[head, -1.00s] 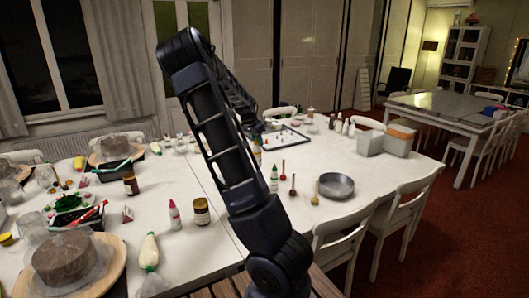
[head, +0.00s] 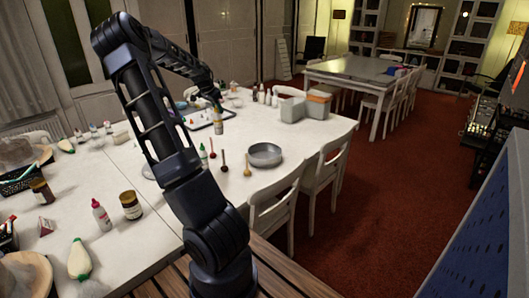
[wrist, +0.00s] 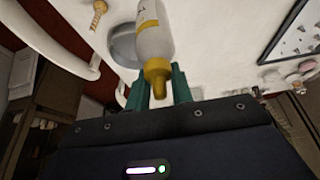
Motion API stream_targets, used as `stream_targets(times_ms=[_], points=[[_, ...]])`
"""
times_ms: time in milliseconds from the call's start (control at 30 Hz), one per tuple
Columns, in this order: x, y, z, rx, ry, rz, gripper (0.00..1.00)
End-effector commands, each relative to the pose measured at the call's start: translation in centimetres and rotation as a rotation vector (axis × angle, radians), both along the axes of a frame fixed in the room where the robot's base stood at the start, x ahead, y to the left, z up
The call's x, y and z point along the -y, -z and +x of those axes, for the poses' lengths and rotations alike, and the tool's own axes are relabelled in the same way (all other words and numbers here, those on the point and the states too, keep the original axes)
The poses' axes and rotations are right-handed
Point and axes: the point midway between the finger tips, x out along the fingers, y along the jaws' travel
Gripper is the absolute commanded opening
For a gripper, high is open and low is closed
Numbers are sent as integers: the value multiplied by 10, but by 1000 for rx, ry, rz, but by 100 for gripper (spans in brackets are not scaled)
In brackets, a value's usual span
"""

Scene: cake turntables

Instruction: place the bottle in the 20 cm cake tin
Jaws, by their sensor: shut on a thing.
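The bottle (head: 218,124), pale with a yellow band and a yellow nozzle cap, hangs upright under my gripper (head: 215,103) above the white table in the head view. In the wrist view the bottle (wrist: 154,32) has its yellow nozzle between the teal fingers of my gripper (wrist: 160,88), which is shut on it. The cake tin (head: 265,154), round, grey and shallow, sits near the table's right edge and looks empty. It is nearer to the robot than the bottle and to its right. In the wrist view the tin (wrist: 122,46) is partly hidden behind the bottle.
A green-capped bottle (head: 203,156) and red and yellow-brown spoon-like tools (head: 246,164) stand left of the tin. Grey tubs (head: 293,107) stand behind it. White chairs (head: 327,172) line the table's right edge. A tray (head: 200,119) lies farther back.

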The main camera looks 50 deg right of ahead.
Motion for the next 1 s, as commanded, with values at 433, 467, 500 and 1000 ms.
stream_targets(times_ms=[433,467,500,1000], points=[[128,0,-62,0,207,2,0],[136,0,-67,1,221,2,0],[147,0,-74,1,240,3,0],[218,6,-128,4,368,9,0]])
